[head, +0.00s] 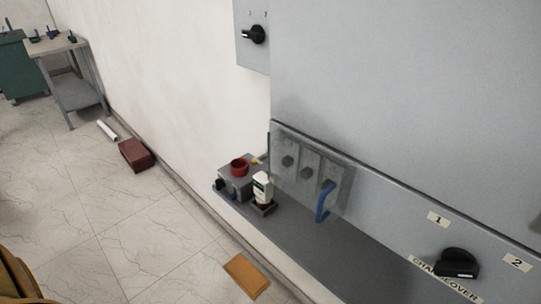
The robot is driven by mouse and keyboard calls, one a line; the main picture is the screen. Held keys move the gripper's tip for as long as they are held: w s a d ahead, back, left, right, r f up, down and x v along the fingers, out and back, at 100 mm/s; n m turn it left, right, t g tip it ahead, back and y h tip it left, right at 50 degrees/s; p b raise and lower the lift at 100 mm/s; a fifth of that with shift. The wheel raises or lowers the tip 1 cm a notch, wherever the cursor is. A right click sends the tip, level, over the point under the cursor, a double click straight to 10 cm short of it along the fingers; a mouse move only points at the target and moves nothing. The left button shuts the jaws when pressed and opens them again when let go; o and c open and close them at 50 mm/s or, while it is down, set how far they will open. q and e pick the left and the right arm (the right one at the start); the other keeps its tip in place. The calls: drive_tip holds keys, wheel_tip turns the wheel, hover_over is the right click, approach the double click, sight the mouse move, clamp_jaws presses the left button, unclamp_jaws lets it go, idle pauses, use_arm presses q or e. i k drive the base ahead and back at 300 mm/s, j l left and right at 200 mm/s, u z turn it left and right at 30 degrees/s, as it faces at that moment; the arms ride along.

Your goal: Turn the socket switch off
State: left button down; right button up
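A grey box (233,181) with a red round socket-like ring (239,167) on top sits at the left end of the grey ledge. A small black knob (219,184) shows at its left side; its setting is too small to read. A larger black rotary knob (253,35) with a pale mark is on a grey plate on the wall, upper middle. No label in view names the socket switch, so I cannot tell for certain which knob it is. Neither of my grippers is in view.
A white bottle (262,186) stands by the grey box. A black changeover knob (457,262) is at lower right. A dark red box (135,155) and brown pad (246,276) lie on the floor.

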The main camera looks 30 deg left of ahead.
sight(219, 184)
drive_tip(key=u, duration=1.35)
